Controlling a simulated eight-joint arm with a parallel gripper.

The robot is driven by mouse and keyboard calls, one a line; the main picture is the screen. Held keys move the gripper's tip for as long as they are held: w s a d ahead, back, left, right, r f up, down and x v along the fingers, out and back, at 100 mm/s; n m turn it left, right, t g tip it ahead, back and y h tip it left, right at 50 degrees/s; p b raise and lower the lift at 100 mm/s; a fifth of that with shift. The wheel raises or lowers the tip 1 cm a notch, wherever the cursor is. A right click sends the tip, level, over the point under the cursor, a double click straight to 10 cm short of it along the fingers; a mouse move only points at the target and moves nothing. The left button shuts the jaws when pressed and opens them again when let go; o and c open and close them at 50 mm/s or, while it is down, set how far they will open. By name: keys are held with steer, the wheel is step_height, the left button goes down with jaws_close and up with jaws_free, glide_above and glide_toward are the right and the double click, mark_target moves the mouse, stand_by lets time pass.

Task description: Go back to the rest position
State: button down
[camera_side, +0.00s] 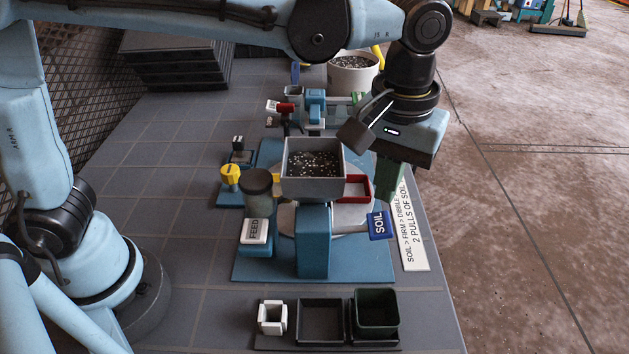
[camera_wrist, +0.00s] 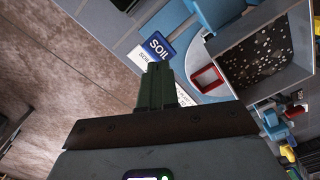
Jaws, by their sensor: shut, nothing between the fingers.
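My gripper (camera_side: 386,190) hangs on the right side of the table, its green fingers shut and pointing down. In the wrist view the fingers (camera_wrist: 156,88) are together with nothing between them. They are just right of the grey hopper (camera_side: 314,172), which holds dark speckled soil, and above the blue SOIL lever plate (camera_side: 378,225). I cannot tell whether the fingers touch anything. A red-rimmed tray (camera_side: 356,187) lies between the hopper and my gripper.
A white instruction strip (camera_side: 411,240) lies along the right table edge. A FEED button (camera_side: 255,232), a jar (camera_side: 257,192) and a yellow knob (camera_side: 230,176) stand left of the hopper. Pots and trays (camera_side: 320,320) line the front. A round soil tub (camera_side: 352,72) stands behind.

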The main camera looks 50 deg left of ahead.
steer(key=shift+r, duration=0.75)
steer(key=shift+a+r, duration=0.1)
steer(key=shift+a, duration=0.2)
steer(key=s+a+r+m+t, duration=0.1)
steer(key=s+a, duration=0.1)
steer(key=a, duration=0.6)
steer(key=s+a+r+t, duration=0.1)
steer(key=s+a+t, duration=0.15)
steer(key=a, duration=0.55)
steer(key=a+f+m+t, duration=0.2)
steer(key=a+f+t, duration=0.1)
steer(key=a+f, duration=0.3)
steer(key=shift+a+f+t, duration=0.2)
steer(key=shift+f+t, duration=0.15)
steer(key=shift+f, duration=0.05)
steer(key=c, duration=1.8)
jaws_free()
steer(key=shift+s, duration=0.1)
